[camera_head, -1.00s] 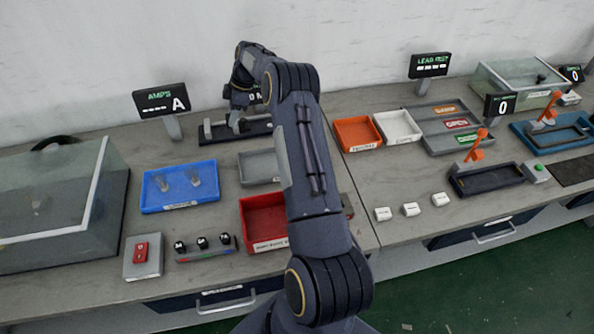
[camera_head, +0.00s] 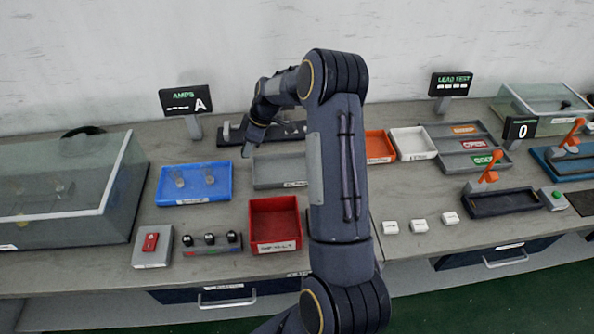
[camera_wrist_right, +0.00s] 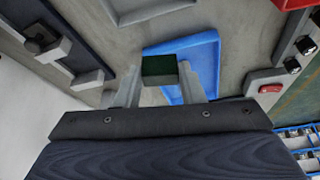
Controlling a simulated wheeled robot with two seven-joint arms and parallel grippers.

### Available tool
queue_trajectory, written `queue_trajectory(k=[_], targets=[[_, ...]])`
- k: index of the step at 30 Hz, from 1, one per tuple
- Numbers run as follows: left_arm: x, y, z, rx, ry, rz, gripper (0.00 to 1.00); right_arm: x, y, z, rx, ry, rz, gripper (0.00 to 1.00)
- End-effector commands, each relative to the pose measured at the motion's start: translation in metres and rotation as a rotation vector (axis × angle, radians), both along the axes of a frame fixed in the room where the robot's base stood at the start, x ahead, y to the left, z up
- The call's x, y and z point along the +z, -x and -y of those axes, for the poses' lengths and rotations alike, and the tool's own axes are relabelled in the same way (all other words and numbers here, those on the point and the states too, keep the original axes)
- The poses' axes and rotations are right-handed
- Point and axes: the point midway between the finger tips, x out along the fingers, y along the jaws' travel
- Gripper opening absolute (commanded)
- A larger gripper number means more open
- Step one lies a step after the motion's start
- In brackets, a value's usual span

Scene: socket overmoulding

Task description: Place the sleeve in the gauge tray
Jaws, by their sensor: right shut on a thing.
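My right gripper (camera_head: 247,153) is in the head view, low between the blue tray and the grey tray, in front of the black fixture. In the right wrist view my right gripper (camera_wrist_right: 160,82) is shut on a small dark green block-like piece (camera_wrist_right: 159,68), which seems to be the sleeve. The piece is held above the bench and cannot be made out in the head view. The grey tray (camera_head: 262,186), probably the gauge tray, has a front label too small to read. Its right part is hidden behind my arm. My left gripper is not in view.
The blue tray (camera_head: 165,198) holds two clear pieces. A red bin (camera_head: 261,246) stands in front of the grey tray. The black fixture (camera_head: 225,136) lies along the back. A red-button box (camera_head: 152,247) and a glass-lidded case (camera_head: 60,215) are at the left.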

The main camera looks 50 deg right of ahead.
Motion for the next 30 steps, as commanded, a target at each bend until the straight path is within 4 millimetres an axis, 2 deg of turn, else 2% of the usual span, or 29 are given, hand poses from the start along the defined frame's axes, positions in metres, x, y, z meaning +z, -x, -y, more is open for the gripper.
queue_trajectory(k=[1, 9, 12, 18, 30], targets=[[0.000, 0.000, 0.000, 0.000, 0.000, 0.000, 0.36, 0.000, 0.009, -0.019, -0.036, -0.001, -0.002, 0.10], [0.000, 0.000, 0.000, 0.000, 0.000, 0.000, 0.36, -0.010, 0.060, -0.123, -0.317, 0.004, 0.000, 0.10], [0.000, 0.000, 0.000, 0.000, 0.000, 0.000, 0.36, -0.013, 0.074, -0.151, -0.403, 0.005, 0.000, 0.10], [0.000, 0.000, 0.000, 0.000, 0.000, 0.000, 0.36, -0.018, 0.091, -0.182, -0.514, 0.003, -0.002, 0.10], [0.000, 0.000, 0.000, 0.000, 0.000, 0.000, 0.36, -0.021, 0.110, -0.219, -0.625, 0.002, -0.002, 0.10]])
